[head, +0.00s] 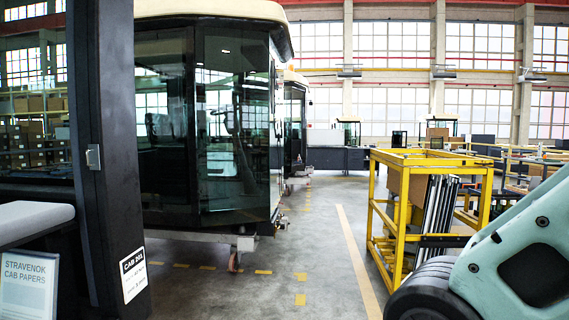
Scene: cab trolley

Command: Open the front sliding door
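A dark upright panel (108,110) stands close at the left, with a small silver plate or latch (94,157) on it and a white "CAB 201" label (133,275) low down. Whether this panel is the front sliding door or a fixed post, I cannot tell. Behind it, a glazed cab (235,130) with a cream roof stands on a wheeled trolley (234,258); its glass panels look shut. My arm shows at the lower right as pale green and black links. My gripper is not in view.
A grey cushioned ledge (30,220) and a "Stravenok Cab Papers" sheet (30,285) are at the lower left. A yellow frame cart (420,160) holding panels stands at the right. Another cab (295,120) stands farther back. The marked floor (325,250) between is clear.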

